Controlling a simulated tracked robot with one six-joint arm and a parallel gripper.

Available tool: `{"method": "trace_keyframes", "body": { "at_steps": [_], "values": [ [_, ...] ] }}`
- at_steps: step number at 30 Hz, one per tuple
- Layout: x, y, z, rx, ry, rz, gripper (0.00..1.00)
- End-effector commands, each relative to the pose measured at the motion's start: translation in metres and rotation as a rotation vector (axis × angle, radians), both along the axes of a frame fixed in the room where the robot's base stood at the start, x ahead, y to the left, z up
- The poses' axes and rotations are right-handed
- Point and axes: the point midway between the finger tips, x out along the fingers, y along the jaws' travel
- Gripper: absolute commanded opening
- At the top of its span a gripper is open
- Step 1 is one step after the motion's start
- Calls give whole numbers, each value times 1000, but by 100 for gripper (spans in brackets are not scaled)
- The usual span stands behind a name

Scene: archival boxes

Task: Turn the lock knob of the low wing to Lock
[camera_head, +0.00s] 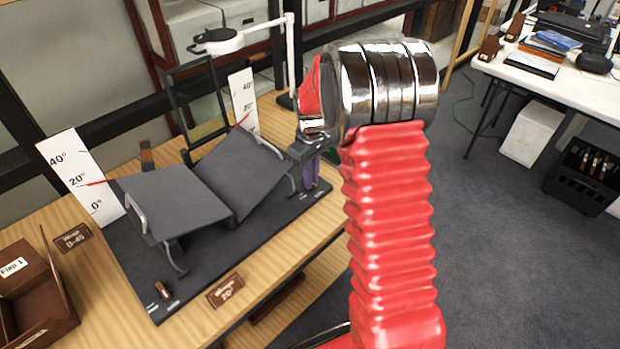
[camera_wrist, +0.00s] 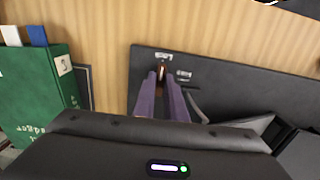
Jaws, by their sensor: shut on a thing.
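The book cradle has a dark base (camera_head: 125,255) with a left grey wing (camera_head: 180,200) and a right grey wing (camera_head: 235,168). One brown lock knob (camera_head: 162,289) sits at the base's front left corner, beside two small labels. My gripper (camera_head: 309,174), with purple fingers, is down at the base's right end. In the wrist view my gripper (camera_wrist: 161,82) is shut on another brown lock knob (camera_wrist: 161,71). Its tip lies close to an upper white label (camera_wrist: 163,57); a second label (camera_wrist: 184,74) is to its right. The label text is too small to read.
White angle scales stand at left (camera_head: 80,180) and behind (camera_head: 243,105), with red pointers. A brown sign (camera_head: 225,290) lies in front, and a brown box (camera_head: 45,305) at left. A green binder (camera_wrist: 35,100) stands left of the gripper. A lamp (camera_head: 218,40) rises behind.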

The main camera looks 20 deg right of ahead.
Motion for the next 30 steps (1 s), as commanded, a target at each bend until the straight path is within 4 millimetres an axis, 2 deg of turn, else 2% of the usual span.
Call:
{"method": "trace_keyframes", "body": {
  "at_steps": [4, 5, 13, 23, 30],
  "values": [
    [2, 0, 1, -1, -5, 1, 0],
    [2, 0, 1, -1, -5, 1, 12],
    [1, 0, 0, 0, -2, 0, 30],
    [1, 1, 3, 0, -2, -1, 30],
    [1, 0, 29, 0, -4, -1, 30]
  ]
}}
